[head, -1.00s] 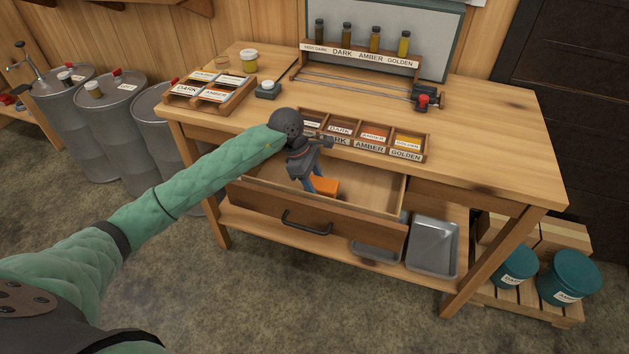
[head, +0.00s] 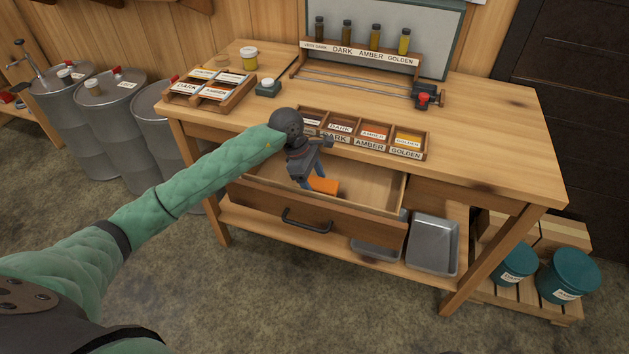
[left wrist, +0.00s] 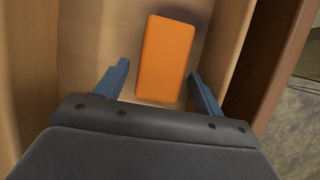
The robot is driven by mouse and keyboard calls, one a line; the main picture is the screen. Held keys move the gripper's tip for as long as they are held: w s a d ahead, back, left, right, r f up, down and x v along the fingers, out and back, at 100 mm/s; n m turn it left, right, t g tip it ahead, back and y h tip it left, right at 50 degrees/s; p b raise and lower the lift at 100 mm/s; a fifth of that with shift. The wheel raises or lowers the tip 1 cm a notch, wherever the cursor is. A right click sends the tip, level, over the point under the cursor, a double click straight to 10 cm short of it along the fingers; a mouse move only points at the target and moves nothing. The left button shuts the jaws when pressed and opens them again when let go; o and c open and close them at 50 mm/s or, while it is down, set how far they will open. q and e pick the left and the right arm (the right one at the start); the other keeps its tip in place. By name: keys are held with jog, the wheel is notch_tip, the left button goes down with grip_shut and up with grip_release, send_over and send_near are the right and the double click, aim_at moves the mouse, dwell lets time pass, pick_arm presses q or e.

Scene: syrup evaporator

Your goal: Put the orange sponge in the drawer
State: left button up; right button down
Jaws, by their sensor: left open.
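The orange sponge (head: 324,186) lies inside the open drawer (head: 370,191) of the wooden bench. In the left wrist view the sponge (left wrist: 165,58) is a plain orange block on the drawer's bottom, ahead of and between the two blue fingers. My left gripper (left wrist: 158,85) is open, with a gap between each finger and the sponge. In the head view my left gripper (head: 306,186) points down into the drawer, at the sponge's left end, and partly hides it. My right gripper is not in view.
A label rack (head: 428,143) stands on the bench top just behind the drawer. The drawer's front panel (head: 350,226) with its dark handle faces me. Metal pans (head: 433,246) sit on the shelf below. The right of the bench top is clear.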

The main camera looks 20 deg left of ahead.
aim_at(314, 181)
pick_arm(q)
jog(key=b+v, duration=0.1)
jog(key=v, duration=0.3)
jog(key=shift+a+r, duration=0.2)
jog(key=shift+r, duration=0.1)
jog(key=b+v, duration=0.1)
jog(key=v, duration=0.6)
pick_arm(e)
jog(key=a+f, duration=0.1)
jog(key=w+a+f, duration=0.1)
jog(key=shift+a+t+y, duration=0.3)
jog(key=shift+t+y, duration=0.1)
pick_arm(q)
jog(key=shift+d+r, duration=0.1)
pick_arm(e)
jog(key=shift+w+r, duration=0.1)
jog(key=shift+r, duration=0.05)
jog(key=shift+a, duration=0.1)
